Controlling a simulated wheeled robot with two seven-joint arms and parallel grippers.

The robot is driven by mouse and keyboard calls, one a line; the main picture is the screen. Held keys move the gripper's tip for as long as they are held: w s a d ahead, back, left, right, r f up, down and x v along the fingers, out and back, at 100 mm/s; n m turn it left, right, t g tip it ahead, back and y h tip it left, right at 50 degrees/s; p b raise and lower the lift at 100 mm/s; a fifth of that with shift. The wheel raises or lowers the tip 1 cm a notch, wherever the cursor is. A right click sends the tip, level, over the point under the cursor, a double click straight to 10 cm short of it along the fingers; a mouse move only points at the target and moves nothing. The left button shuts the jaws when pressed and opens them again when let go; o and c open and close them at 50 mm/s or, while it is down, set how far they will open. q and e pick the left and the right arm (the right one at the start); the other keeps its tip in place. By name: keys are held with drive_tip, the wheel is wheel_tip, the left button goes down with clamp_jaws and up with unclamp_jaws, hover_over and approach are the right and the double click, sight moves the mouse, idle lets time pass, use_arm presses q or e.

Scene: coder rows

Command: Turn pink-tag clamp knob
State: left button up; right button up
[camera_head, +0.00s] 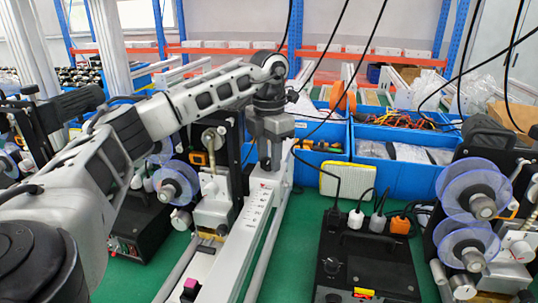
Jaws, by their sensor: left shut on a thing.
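My left gripper (270,163) points down at the far end of a long white rail unit (246,232). Its jaws are shut on a small part there, which looks like the clamp knob. The fingers hide most of this part, and I cannot make out a tag on it. A pink-topped dark block (190,288) sits near the front end of the same unit, apart from the gripper. My right gripper is not in view.
A black power box (365,262) with plugs and cables stands right of the rail. Reel machines with clear purple discs stand left (176,183) and right (468,190). Blue bins (400,177) line the back. Dark cables hang overhead. Green surface shows between units.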

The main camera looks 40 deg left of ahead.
sight(269, 160)
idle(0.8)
use_arm(q)
drive_tip(key=o, duration=1)
drive_tip(key=shift+r, duration=0.1)
wheel_tip(269, 160, up, 16)
drive_tip(key=shift+f, duration=0.1)
idle(0.3)
